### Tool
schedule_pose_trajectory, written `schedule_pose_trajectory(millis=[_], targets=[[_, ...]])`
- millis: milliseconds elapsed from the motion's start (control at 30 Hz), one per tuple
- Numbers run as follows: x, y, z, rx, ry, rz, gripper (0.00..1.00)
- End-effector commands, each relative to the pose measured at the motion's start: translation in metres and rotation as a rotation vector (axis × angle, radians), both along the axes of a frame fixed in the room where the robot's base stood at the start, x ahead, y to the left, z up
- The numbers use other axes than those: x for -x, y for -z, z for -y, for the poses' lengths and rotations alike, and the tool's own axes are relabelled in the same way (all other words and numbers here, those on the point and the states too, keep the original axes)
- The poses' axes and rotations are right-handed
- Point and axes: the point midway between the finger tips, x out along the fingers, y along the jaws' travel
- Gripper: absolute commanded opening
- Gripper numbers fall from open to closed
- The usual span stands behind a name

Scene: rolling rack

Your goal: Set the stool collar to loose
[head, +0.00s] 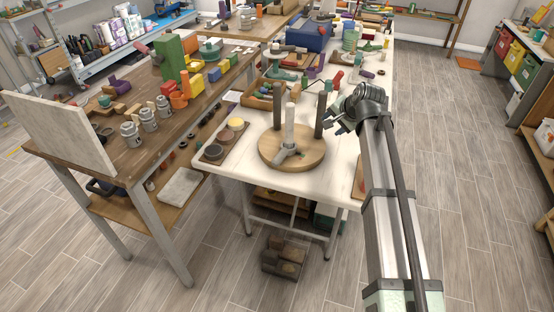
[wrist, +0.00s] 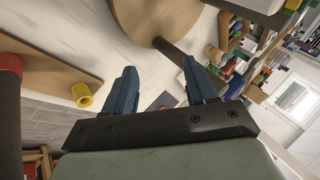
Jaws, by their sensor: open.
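The stool appears as a round wooden disc (head: 312,157) lying flat on the white table, with two dark posts (head: 321,112) and a pale central post (head: 290,122) standing up from it. A grey collar-like part with a short arm (head: 287,153) sits at the foot of the pale post; I cannot tell its setting. My gripper (head: 332,122) is open and empty beside the right dark post, above the disc's right side. In the wrist view, blue fingers (wrist: 158,63) are apart; the disc (wrist: 150,14) and a dark post (wrist: 172,50) lie beyond them. The collar is not clearly visible there.
A tray (head: 213,160) with round pieces lies left of the disc. A wooden box of parts (head: 262,101) and other clutter stand behind. A brown workbench (head: 90,153) adjoins on the left. The white tabletop's front corner (head: 338,190) is clear.

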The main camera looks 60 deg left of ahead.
Motion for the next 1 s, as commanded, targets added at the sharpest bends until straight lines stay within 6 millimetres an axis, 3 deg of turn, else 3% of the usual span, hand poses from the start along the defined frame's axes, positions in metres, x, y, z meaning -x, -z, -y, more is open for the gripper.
schedule_pose_trajectory(millis=[33,200,400,667,1000], targets=[[0.020,0.001,-0.012,0.048,-0.039,-0.014,0.56],[0.088,0.005,-0.029,0.240,-0.162,-0.056,0.56],[0.138,0.004,-0.031,0.392,-0.246,-0.081,0.56],[0.151,0.014,-0.031,0.432,-0.266,-0.087,0.56],[0.159,0.068,-0.043,0.432,-0.265,-0.088,0.56]])
